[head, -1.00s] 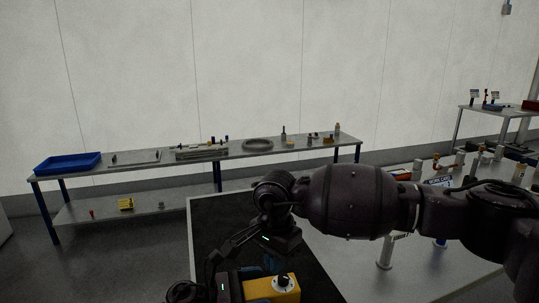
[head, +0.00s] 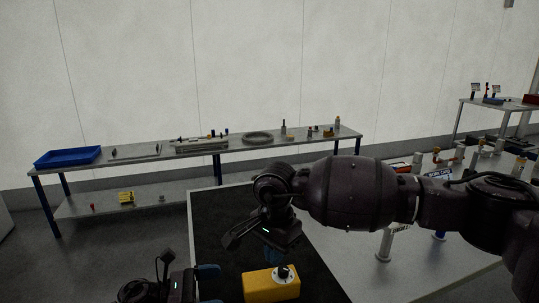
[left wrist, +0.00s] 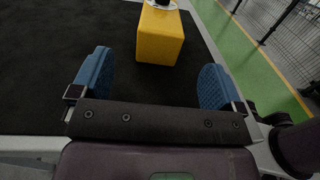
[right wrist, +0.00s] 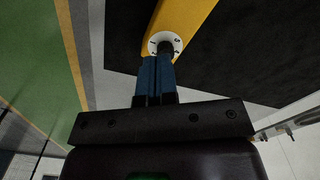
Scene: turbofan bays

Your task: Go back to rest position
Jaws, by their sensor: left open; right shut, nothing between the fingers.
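A yellow block (head: 262,287) with a round white disc and dark knob on it rests on the black mat (head: 225,225). My left gripper (head: 208,282) is to the left of the block, with its blue fingers apart and nothing between them. In the left wrist view the block (left wrist: 160,40) stands beyond the open fingers (left wrist: 157,78). My right gripper (head: 272,256) is just above the block with its fingers together and empty. In the right wrist view its fingertips (right wrist: 157,62) are close to the disc (right wrist: 163,44); I cannot tell if they touch.
The grey table (head: 345,250) extends right of the mat, with a white post (head: 384,245) and other parts partly behind my right arm. A long shelf bench (head: 232,147) with a blue tray (head: 68,156) and several parts stands along the wall. Floor shows between them.

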